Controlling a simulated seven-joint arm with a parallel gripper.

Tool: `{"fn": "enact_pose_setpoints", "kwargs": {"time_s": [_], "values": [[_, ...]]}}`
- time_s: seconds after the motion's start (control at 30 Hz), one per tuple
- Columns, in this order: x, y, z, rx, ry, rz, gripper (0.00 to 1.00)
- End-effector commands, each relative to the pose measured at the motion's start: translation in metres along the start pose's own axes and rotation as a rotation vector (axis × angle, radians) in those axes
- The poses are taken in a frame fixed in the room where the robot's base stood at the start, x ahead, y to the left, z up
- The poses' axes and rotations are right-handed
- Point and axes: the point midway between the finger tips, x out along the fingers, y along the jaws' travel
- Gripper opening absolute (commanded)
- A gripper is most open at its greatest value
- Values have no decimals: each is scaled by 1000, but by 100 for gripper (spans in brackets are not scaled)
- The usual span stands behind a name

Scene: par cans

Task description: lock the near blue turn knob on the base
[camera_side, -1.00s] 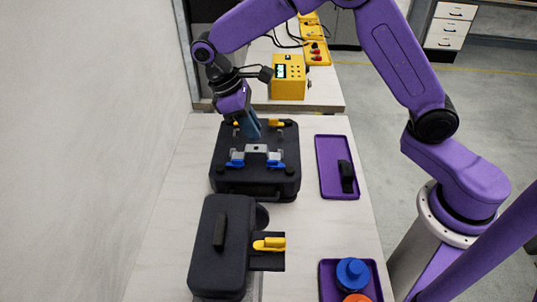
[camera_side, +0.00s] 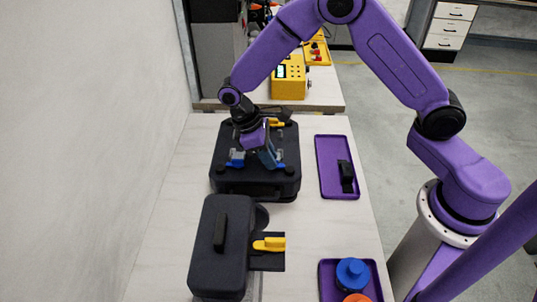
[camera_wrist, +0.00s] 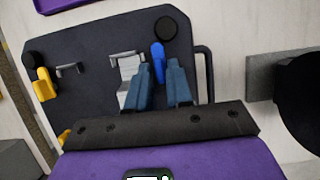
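The dark base (camera_side: 255,188) stands on the table, with blue turn knobs along its near edge. The left blue knob (camera_side: 235,162) shows in the side view. The right one is partly covered by my gripper (camera_side: 270,160). In the wrist view a blue turn knob (camera_wrist: 157,50) lies just beyond and between the fingertips of my gripper (camera_wrist: 158,68). The fingers are apart, with a gap between them. I cannot tell whether they touch the knob. The other blue knob is hidden in the wrist view. A grey clamped piece (camera_wrist: 129,66) sits beside the fingers.
Yellow knobs (camera_wrist: 43,86) sit on the base's far side. A black handle (camera_wrist: 209,70) runs along its near edge. A purple tray (camera_side: 328,170) with a black part lies to the right. A dark box (camera_side: 215,270) with a yellow lever (camera_side: 269,244) stands in front.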

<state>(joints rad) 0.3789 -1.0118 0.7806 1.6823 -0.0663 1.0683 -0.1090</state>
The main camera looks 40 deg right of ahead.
Motion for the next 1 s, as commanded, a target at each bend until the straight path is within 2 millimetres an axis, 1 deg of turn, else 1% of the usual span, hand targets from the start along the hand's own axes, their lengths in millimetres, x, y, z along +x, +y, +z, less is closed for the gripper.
{"fn": "enact_pose_setpoints", "kwargs": {"time_s": [0.03,0.07,0.37,0.57,0.77,1.0], "values": [[0,0,0,0,0,0,7],[0,0,0,0,0,0,0],[0,0,0,-9,0,4,0],[-1,-2,0,-69,0,29,0],[-1,-4,0,-197,-1,81,0],[-1,-6,0,-403,0,166,0]]}}
